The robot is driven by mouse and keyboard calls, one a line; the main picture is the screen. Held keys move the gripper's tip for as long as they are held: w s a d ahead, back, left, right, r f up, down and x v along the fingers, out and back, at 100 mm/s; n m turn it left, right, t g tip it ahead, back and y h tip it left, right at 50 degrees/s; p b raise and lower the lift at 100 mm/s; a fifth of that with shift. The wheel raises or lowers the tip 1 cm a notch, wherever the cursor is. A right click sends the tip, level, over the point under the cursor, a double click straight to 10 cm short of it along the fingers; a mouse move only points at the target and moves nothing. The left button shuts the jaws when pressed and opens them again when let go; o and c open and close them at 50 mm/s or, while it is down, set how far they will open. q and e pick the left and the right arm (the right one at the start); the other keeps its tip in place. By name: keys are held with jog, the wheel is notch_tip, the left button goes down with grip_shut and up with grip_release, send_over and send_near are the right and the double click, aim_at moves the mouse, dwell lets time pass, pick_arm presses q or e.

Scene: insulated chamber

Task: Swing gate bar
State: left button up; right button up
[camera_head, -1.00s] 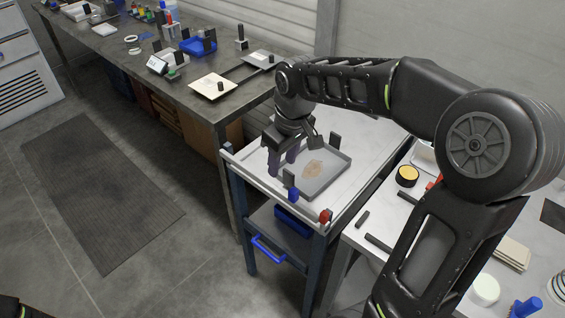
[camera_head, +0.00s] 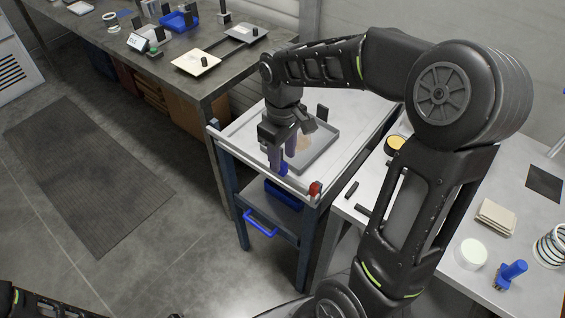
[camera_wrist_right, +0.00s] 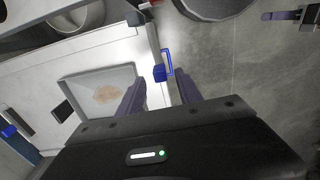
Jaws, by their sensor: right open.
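The gate bar (camera_head: 250,164) appears to be the pale rail along the front edge of the white-topped trolley. A blue knob (camera_head: 284,169) stands on it toward its right end, and a red knob (camera_head: 315,188) is at the trolley's front right corner. My right gripper (camera_head: 280,167) is open, pointing down at the blue knob. In the right wrist view the blue knob (camera_wrist_right: 159,73) shows between and beyond the spread purple fingers; contact cannot be told. My left gripper is outside the head view; purple finger-like parts (camera_wrist_right: 282,15) at the wrist view's upper right may be its fingers.
A grey tray (camera_head: 325,150) with a tan patch lies on the trolley behind my right gripper. A blue drawer handle (camera_head: 260,223) projects below the front. A workbench (camera_head: 205,85) stands at left and a white table (camera_head: 430,240) at right.

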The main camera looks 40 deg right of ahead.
aim_at(282, 164)
jog(key=shift+f, duration=1.8)
jog(key=shift+c, duration=0.2)
grip_shut()
